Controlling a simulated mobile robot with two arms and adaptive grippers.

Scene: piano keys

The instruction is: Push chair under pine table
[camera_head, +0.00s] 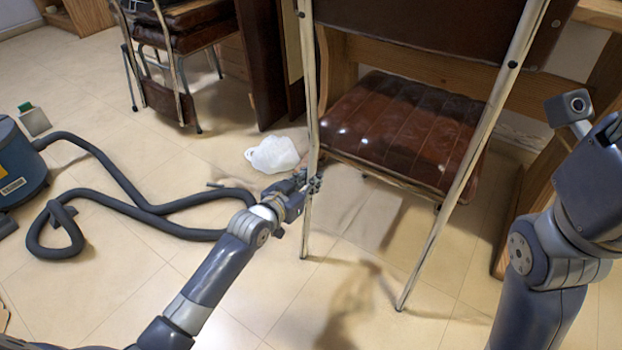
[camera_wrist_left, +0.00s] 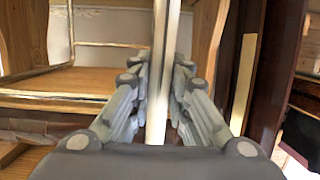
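The chair (camera_head: 400,130) has a brown padded seat, a dark backrest and pale metal legs. It stands upright on the floor with its back toward me. The pine table (camera_head: 603,14) is behind it, with wooden beams showing around the seat. My left gripper (camera_head: 312,184) is at the chair's left rear leg, below seat height. In the left wrist view, the fingers of my left gripper (camera_wrist_left: 161,78) lie on both sides of the pale chair leg (camera_wrist_left: 160,50) and appear closed on it. My right arm comes in at the right; its gripper is outside the view.
A vacuum cleaner (camera_head: 14,165) stands at the left, and its dark hose (camera_head: 130,200) loops across the floor toward my left arm. A white crumpled item (camera_head: 272,155) lies left of the chair. Another chair (camera_head: 185,30) stands at the back left.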

